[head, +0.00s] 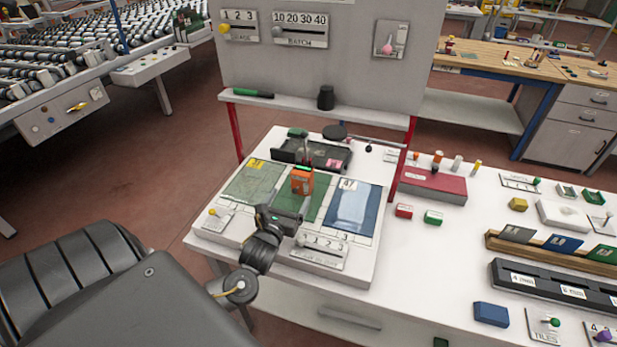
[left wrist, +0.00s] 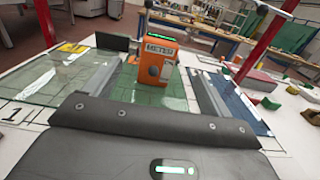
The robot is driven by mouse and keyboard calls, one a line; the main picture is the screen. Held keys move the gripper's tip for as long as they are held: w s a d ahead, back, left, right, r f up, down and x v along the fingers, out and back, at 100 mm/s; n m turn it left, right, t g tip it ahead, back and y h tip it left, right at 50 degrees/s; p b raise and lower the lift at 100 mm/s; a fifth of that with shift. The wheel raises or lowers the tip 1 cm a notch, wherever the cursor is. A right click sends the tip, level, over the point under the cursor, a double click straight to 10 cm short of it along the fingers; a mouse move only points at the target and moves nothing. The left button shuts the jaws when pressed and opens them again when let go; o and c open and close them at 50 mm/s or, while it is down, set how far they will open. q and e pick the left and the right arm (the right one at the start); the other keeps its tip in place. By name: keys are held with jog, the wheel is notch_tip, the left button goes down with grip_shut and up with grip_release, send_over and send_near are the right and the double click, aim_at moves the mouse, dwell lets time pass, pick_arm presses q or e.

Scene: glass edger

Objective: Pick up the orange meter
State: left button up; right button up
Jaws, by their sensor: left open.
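The orange meter (head: 302,181) stands upright on the middle green panel of the white board. In the left wrist view the orange meter (left wrist: 155,62) shows its "METER" label and a green strip on top. My left gripper (head: 297,198) is just in front of it, seen from behind. In the left wrist view the two fingers of my left gripper (left wrist: 156,80) are spread wide, one on each side of the meter's near space. I cannot tell how far they reach along its sides. My right gripper is not in view.
A green glass panel (head: 254,183) lies left of the meter and a blue panel (head: 357,208) right of it. A dark tray (head: 288,153) lies behind. A grey upright panel (head: 330,70) on red posts rises at the back. A red box (head: 433,184) stands farther right.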

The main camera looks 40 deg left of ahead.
aim_at(299, 178)
pick_arm(q)
jog(key=w, duration=0.1)
jog(key=a, duration=0.1)
jog(key=w, duration=0.1)
jog(key=shift+w+a+r+p, duration=0.15)
jog(key=shift+w+r+p, duration=0.2)
jog(key=shift+p, duration=0.05)
jog(key=shift+w+a+f, duration=0.15)
jog(key=shift+w, duration=0.4)
jog(key=shift+w+a+f, duration=0.15)
jog(key=shift+w, duration=0.4)
jog(key=shift+r, duration=0.1)
jog(key=shift+w+a+r+p, duration=0.1)
jog(key=shift+w+r+p, duration=0.1)
jog(key=shift+p, duration=0.2)
jog(key=p+x, duration=0.1)
jog(key=x, duration=0.2)
jog(key=shift+w, duration=0.35)
jog(key=shift+w+a+f+p, duration=0.15)
jog(key=shift+w+p, duration=0.15)
jog(key=shift+w, duration=0.15)
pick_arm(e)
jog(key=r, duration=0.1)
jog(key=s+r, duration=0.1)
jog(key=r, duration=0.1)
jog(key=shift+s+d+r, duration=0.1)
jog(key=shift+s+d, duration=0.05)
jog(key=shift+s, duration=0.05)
pick_arm(q)
jog(key=shift+s, duration=0.1)
